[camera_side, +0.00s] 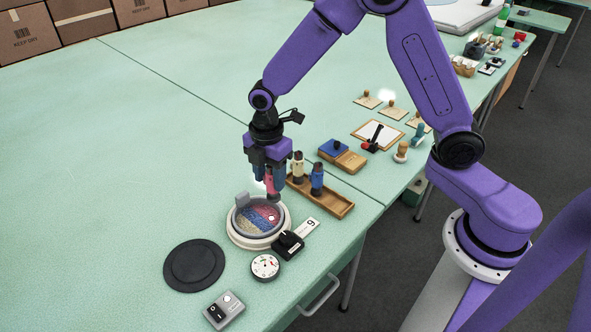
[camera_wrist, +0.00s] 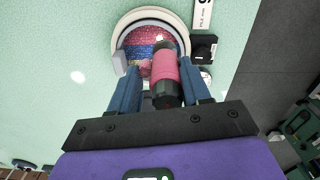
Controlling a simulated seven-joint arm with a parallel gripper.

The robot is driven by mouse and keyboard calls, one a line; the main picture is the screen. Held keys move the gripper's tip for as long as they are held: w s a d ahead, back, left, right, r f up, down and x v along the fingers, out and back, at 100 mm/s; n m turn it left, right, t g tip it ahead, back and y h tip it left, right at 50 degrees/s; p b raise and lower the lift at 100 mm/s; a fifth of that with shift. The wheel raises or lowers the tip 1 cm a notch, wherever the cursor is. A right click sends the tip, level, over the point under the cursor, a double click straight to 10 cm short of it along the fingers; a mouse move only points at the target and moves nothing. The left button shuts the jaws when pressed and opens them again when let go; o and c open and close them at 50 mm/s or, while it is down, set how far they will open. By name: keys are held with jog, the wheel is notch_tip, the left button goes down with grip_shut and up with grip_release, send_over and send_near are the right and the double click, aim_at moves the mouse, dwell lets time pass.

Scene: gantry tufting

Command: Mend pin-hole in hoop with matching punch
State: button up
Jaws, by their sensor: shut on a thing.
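My gripper (camera_side: 268,186) is shut on a pink punch (camera_side: 269,181) with dark ends, held upright above the hoop. In the wrist view the pink punch (camera_wrist: 163,72) sits between the two blue fingers and covers part of the hoop's right side. The hoop (camera_side: 232,226) is a round pale ring holding tufted fabric (camera_side: 256,217) with pink, blue and beige bands. A small pale spot shows on the pink band in the side view; I cannot tell whether it is the pin-hole. A wooden rack (camera_side: 335,204) holds a cream punch (camera_side: 298,166) and a blue punch (camera_side: 317,178).
Near the hoop lie a black disc (camera_side: 194,265), a round dial (camera_side: 265,266), a grey switch box (camera_side: 223,309) and a black block (camera_side: 289,244) beside a numbered card (camera_side: 309,229). The table's left side is clear.

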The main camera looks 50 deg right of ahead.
jog(key=shift+w+a+f, duration=0.3)
jog(key=shift+w, duration=0.05)
jog(key=shift+f, duration=2.9)
jog(key=shift+f, duration=0.55)
jog(key=shift+r, duration=0.15)
jog(key=shift+r, duration=3.4)
